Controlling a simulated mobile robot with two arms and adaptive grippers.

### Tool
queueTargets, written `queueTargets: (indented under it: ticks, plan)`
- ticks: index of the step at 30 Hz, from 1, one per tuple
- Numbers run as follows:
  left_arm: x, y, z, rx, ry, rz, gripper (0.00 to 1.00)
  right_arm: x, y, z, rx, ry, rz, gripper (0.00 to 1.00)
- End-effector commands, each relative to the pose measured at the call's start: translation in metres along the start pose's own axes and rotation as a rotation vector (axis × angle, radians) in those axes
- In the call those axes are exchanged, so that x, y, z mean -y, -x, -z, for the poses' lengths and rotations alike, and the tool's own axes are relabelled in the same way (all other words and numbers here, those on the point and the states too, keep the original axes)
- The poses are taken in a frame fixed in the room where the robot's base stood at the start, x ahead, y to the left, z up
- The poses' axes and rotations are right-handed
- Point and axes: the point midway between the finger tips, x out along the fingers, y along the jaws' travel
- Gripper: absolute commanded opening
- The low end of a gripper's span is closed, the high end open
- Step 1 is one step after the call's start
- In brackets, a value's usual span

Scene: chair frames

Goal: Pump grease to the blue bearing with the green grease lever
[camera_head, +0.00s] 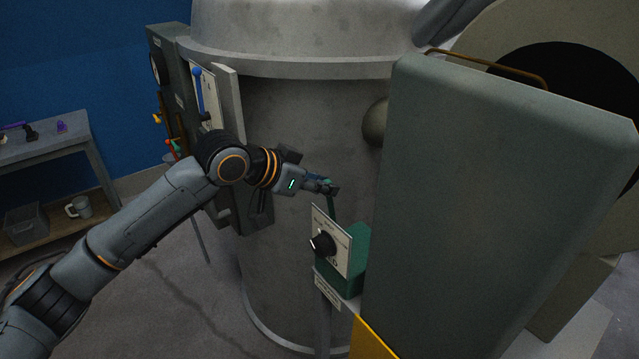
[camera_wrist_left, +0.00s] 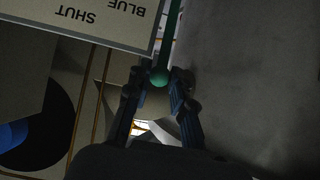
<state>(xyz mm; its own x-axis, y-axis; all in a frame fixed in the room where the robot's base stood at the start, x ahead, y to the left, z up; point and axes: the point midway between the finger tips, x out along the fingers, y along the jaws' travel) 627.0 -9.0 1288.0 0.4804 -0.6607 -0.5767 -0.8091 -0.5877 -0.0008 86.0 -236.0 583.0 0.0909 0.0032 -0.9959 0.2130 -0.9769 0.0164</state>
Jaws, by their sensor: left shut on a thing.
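The green grease lever (camera_head: 332,203) rises from a green box (camera_head: 357,265) in front of the big grey tank. A plate (camera_head: 331,240) with a black pointer knob (camera_head: 321,244) is on the box's front. My left gripper (camera_head: 329,187) is at the lever's top, shut on it. In the left wrist view the lever's round green knob (camera_wrist_left: 158,76) is between the two fingers (camera_wrist_left: 157,92). The corner of a plate (camera_wrist_left: 85,22) there reads BLUE and SHUT, upside down. I cannot pick out the blue bearing for sure. My right gripper is not in view.
The grey tank (camera_head: 300,130) stands close behind the gripper. A tall grey-green cabinet (camera_head: 480,200) blocks the right side. A panel with a blue-handled lever (camera_head: 198,85) is at upper left. A workbench (camera_head: 45,140) stands at far left; open floor lies in front of it.

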Motion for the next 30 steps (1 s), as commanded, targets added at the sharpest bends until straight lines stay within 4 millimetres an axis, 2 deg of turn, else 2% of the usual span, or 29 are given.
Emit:
queueTargets:
  ticks: [15, 30]
  plan:
    - [0.000, 0.031, -0.050, 0.009, 0.004, -0.001, 0.03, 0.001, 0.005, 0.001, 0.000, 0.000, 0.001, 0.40]
    - [0.000, 0.035, -0.058, 0.007, 0.002, 0.000, 0.02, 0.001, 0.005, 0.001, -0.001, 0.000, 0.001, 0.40]
